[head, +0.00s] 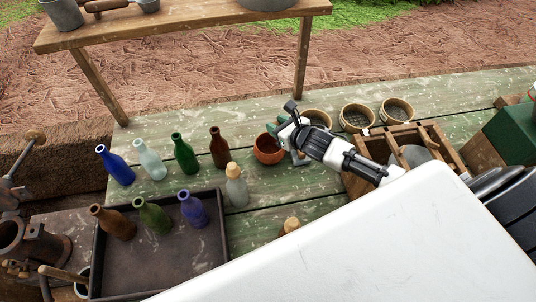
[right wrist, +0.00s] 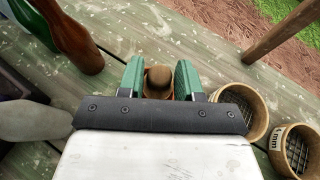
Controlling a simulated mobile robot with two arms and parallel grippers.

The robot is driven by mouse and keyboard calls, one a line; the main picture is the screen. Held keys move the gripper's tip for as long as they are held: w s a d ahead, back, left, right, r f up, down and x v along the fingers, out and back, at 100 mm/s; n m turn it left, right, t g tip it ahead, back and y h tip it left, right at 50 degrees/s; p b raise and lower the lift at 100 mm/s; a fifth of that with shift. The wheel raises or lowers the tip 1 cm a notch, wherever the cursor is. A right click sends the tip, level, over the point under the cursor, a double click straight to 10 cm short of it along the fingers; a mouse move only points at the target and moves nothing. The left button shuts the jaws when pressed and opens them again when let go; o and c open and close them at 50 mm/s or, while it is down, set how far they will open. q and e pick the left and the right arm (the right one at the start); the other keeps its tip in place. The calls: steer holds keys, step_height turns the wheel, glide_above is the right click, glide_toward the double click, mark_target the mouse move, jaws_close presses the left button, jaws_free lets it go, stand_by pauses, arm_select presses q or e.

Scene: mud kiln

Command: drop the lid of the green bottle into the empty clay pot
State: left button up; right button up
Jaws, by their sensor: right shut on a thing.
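My right gripper (head: 285,126) is shut on a brown rounded lid (right wrist: 158,78), seen between its green fingers in the right wrist view. In the head view the gripper is over the right side of the orange-brown clay pot (head: 268,152), and the fingers hide the lid. The pot stands on the green plank table; its inside is only partly visible. A dark green bottle (head: 184,155) stands upright and uncapped left of the pot. An olive-green bottle (head: 152,217), also uncapped, stands in the dark tray (head: 163,270). My left gripper is out of view.
A brown bottle (head: 219,149) and a pale corked bottle (head: 236,186) stand close left of the pot. Several round sieves (head: 357,118) line the back right. A wooden crate (head: 404,152) lies under my right arm. Blue and clear bottles stand further left.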

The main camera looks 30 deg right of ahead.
steer(key=shift+f+b, duration=0.6)
steer(key=shift+f, duration=0.5)
steer(key=o, duration=1)
steer(key=shift+o, duration=0.2)
steer(key=shift+s, duration=0.15)
steer(key=b+v, duration=0.2)
steer(key=v, duration=0.8)
steer(key=shift+s+r, duration=0.2)
steer(key=shift+r, duration=0.1)
steer(key=shift+d, duration=0.15)
